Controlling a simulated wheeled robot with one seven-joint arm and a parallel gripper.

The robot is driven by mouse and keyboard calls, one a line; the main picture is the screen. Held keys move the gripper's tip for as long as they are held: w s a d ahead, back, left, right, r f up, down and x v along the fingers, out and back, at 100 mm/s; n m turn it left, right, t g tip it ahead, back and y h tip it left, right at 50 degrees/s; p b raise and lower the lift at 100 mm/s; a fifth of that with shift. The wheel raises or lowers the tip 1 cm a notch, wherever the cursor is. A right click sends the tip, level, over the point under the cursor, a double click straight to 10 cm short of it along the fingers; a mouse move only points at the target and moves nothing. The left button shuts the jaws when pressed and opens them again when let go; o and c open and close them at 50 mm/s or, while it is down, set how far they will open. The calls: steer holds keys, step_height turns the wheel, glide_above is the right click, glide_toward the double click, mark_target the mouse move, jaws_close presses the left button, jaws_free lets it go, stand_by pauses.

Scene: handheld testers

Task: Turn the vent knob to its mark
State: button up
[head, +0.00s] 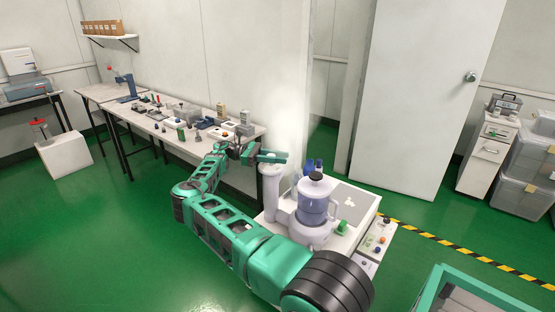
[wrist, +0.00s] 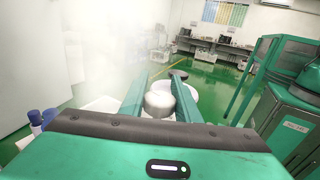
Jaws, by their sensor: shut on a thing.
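A white appliance with a translucent bluish jug (head: 313,208) and a pale column (head: 271,190) stands on a white stand in the head view. Pale mist rises close to the gripper in the head view.
Blue-capped bottles (head: 313,165) stand behind the jug. A green knob (head: 342,227) and a panel with buttons (head: 375,243) are at its right. A bench (head: 182,143) crowded with small devices runs along the wall. Green floor (head: 110,215) lies open at left.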

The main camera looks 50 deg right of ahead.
steer(key=shift+a+f+m+g+y, duration=0.15)
steer(key=shift+m+g+y, duration=0.3)
steer(key=shift+y, duration=0.45)
steer(key=shift+s+m, duration=0.1)
steer(key=shift+m, duration=0.15)
steer(key=o, duration=1)
steer(key=shift+o, duration=0.2)
